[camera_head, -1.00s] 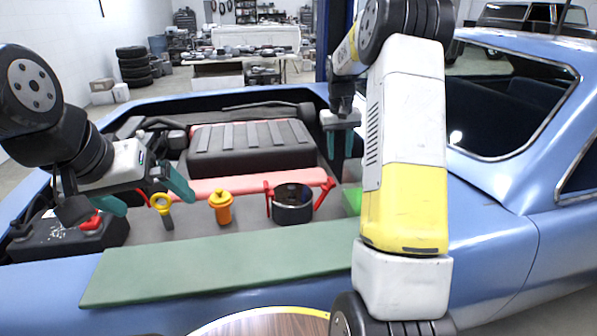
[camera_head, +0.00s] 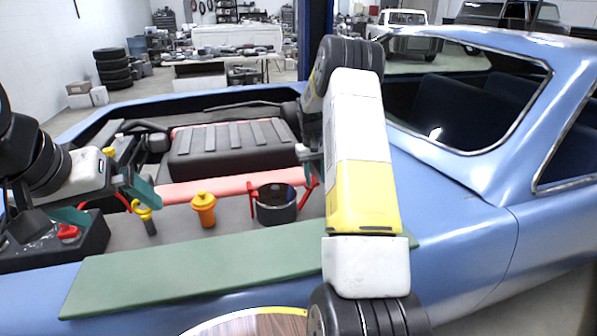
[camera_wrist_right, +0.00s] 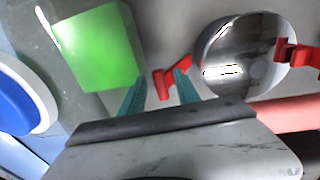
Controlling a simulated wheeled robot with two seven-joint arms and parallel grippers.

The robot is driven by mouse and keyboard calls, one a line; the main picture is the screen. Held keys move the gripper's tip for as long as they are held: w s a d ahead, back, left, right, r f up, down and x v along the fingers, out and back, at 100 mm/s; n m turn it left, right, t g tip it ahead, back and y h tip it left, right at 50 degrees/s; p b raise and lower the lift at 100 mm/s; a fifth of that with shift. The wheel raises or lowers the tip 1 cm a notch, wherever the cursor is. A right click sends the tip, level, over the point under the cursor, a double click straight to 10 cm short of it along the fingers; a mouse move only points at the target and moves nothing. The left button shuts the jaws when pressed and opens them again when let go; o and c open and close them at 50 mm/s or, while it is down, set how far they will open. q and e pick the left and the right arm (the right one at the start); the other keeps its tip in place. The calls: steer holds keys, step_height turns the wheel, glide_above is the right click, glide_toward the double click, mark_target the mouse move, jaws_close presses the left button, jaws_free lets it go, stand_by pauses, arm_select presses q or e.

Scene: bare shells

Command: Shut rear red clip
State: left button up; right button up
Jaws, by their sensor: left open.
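A dark round canister (camera_head: 275,207) with a shiny inside stands in the open car bay, with a red clip on either side. The right-hand red clip (camera_head: 310,190) sticks outward from the canister. In the right wrist view this clip (camera_wrist_right: 164,84) lies between the fingertips of my right gripper (camera_wrist_right: 161,84), which look apart. The other red clip (camera_wrist_right: 297,55) is across the canister (camera_wrist_right: 245,65). In the head view my right gripper is mostly hidden behind its arm. My left gripper (camera_head: 105,200) is open and empty at the left. I cannot tell which clip is the rear one.
An orange bottle (camera_head: 204,210) and a yellow ring-headed tool (camera_head: 145,215) stand left of the canister. A green board (camera_head: 190,272) lies along the front edge. A dark box (camera_head: 50,245) sits at left.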

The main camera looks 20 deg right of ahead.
steer(key=shift+c, duration=0.4)
jaws_close()
stand_by(1.1)
